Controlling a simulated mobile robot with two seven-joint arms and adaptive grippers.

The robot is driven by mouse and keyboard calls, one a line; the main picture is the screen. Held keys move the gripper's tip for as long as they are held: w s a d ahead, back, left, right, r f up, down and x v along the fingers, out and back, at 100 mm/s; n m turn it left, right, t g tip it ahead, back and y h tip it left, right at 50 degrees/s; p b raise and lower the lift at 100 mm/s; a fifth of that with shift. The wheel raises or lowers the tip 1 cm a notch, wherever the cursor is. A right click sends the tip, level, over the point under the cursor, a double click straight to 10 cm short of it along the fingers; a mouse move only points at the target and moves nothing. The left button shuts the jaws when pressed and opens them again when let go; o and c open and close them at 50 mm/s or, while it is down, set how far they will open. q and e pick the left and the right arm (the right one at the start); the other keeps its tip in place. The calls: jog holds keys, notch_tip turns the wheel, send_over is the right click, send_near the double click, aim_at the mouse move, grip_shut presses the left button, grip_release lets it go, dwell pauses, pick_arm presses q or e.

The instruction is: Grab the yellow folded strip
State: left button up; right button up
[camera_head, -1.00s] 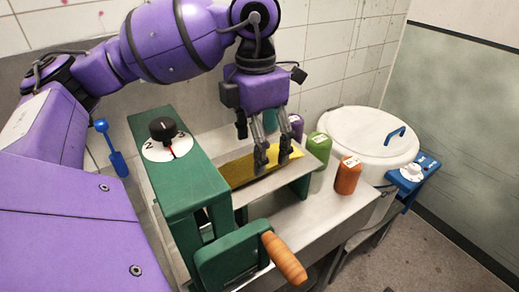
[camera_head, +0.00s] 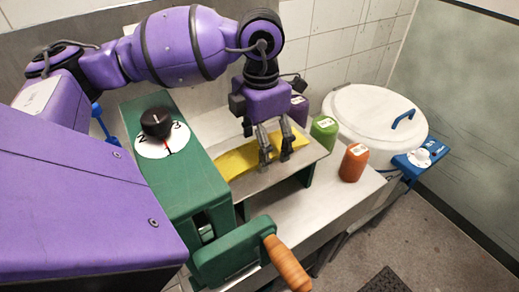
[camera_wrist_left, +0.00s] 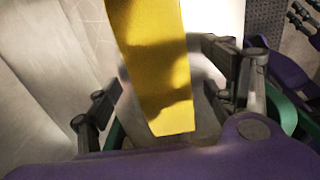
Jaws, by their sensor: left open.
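The yellow folded strip (camera_head: 237,161) lies lengthwise on a grey metal shelf (camera_head: 285,165) beside the green machine. In the left wrist view the strip (camera_wrist_left: 155,60) runs down the middle, its near end between the two dark fingers. My left gripper (camera_head: 276,151) is open and points down over the strip. In the left wrist view its fingers (camera_wrist_left: 165,105) stand on either side of the strip, with a gap on both sides. The fingers hide part of the strip in the head view. My right gripper is not in view.
The green machine (camera_head: 180,185) has a black dial (camera_head: 156,123) and a wooden crank handle (camera_head: 287,264) in front. Purple (camera_head: 299,109), green (camera_head: 323,132) and orange (camera_head: 353,162) containers stand right of the shelf. A white lidded pot (camera_head: 375,118) is farther right. The bench front is clear.

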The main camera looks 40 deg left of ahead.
pick_arm(q)
jog(key=shift+f, duration=0.1)
jog(key=shift+c, duration=0.3)
jog(key=c, duration=1.2)
